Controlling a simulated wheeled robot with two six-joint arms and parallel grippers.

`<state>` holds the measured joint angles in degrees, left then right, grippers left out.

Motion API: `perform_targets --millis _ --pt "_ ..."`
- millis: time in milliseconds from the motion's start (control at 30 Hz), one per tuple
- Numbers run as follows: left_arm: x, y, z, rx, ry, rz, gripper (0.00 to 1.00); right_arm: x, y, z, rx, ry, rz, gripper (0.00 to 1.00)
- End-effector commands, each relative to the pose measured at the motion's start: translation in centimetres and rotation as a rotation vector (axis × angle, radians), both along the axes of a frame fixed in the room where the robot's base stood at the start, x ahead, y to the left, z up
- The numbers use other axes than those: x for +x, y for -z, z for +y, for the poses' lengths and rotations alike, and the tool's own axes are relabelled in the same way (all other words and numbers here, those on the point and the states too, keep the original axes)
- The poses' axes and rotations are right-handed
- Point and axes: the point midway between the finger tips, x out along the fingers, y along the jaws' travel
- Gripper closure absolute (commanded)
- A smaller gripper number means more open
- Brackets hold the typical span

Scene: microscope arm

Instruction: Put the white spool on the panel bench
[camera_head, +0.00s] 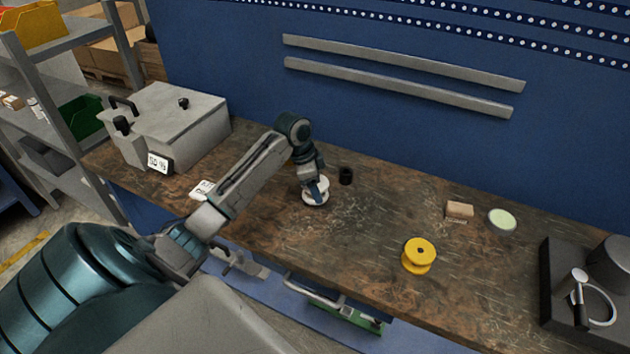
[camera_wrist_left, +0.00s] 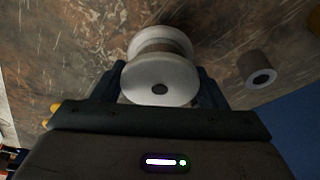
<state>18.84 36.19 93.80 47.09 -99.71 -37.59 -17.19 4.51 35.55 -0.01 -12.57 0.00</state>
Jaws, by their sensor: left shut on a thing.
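The white spool (camera_head: 316,197) is at my left gripper (camera_head: 313,184), over the brown bench top (camera_head: 350,235) in the head view. In the left wrist view the white spool (camera_wrist_left: 160,72) sits between the two dark fingers of my left gripper (camera_wrist_left: 160,88), which is shut on it. Its flanged end with a centre hole faces the camera. The spool is at or close above the bench surface; I cannot tell whether it touches. My right gripper is in neither view.
A yellow spool (camera_head: 419,256), a wooden block (camera_head: 459,210) and a pale green disc (camera_head: 502,220) lie further right. A grey box (camera_head: 165,125) is at the left end.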

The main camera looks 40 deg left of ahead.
Motion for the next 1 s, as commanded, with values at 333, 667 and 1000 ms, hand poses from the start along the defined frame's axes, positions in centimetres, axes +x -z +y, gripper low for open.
perform_targets --millis 333,667,1000 --pt "0.0 3.4 -0.1 -0.001 0.001 0.001 0.61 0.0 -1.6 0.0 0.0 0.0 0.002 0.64" --pt "0.0 3.8 0.0 -0.001 0.001 0.0 0.32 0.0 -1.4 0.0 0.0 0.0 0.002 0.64" --pt "0.0 3.8 0.0 -0.001 0.001 0.0 0.12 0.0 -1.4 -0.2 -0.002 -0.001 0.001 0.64"
